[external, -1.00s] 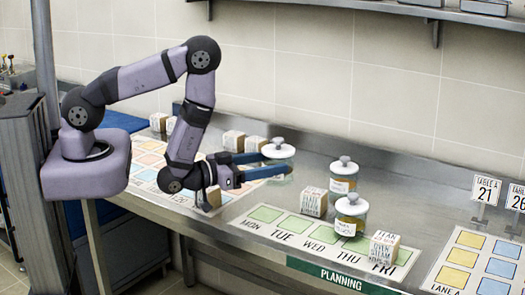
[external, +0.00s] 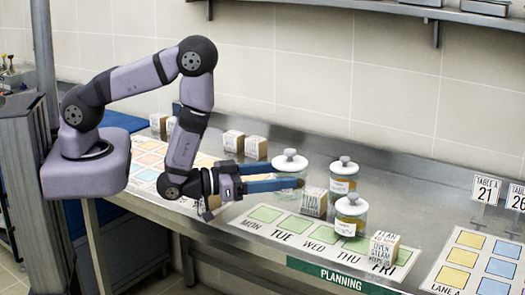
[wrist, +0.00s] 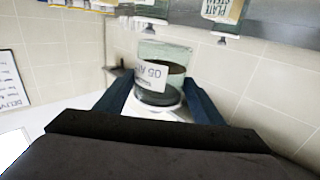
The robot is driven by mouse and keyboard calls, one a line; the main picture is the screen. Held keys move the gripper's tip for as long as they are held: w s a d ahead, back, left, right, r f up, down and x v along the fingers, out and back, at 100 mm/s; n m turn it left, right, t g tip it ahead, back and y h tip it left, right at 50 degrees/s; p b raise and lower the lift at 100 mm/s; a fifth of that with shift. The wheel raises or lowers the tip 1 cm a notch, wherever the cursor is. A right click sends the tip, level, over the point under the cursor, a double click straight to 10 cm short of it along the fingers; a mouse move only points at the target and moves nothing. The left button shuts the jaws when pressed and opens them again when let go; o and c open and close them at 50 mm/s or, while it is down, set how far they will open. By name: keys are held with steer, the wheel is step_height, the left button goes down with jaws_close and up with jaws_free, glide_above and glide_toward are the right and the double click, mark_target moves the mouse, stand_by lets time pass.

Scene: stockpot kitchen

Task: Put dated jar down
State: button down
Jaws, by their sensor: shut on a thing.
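The dated jar (external: 290,163) is a glass jar with a white knobbed lid, held upright between the blue fingers of my gripper (external: 288,178). In the wrist view the jar (wrist: 170,55) appears inverted between the fingers, with a white label reading about "05 AU".
Boxes stand close by: one (external: 313,203) just right of my fingertips and one (external: 384,247) at the mat's FRI end. More boxes (external: 256,146) stand behind my gripper. Number signs (external: 486,190) and another mat (external: 475,262) are at right. Bare counter (external: 420,200) lies right of the jars.

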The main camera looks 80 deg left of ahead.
steer(key=a+r+n+g+y+p, duration=0.1)
steer(key=a+n+y+p, duration=0.3)
steer(key=a, duration=1.4)
steer(key=s+a+n+g+y, duration=0.2)
steer(key=s+a+y, duration=0.25)
steer(key=a, duration=0.65)
steer(key=s+a+n+g+y, duration=0.25)
steer(key=s+a, duration=0.35)
steer(key=a, duration=0.4)
steer(key=s+a+f+n+g+y+p, duration=0.1)
steer(key=s+p, duration=0.1)
steer(key=s, duration=0.7)
steer(key=s+a+f+y+p, duration=0.1)
steer(key=s+a, duration=0.1)
steer(key=s, duration=0.7)
steer(key=shift+s+d+f+b, duration=0.1)
steer(key=shift+f+b, duration=2.5)
steer(key=shift+f, duration=0.7)
steer(key=shift+f, duration=0.1)
steer(key=shift+f+b, duration=1.55)
steer(key=shift+f, duration=0.2)
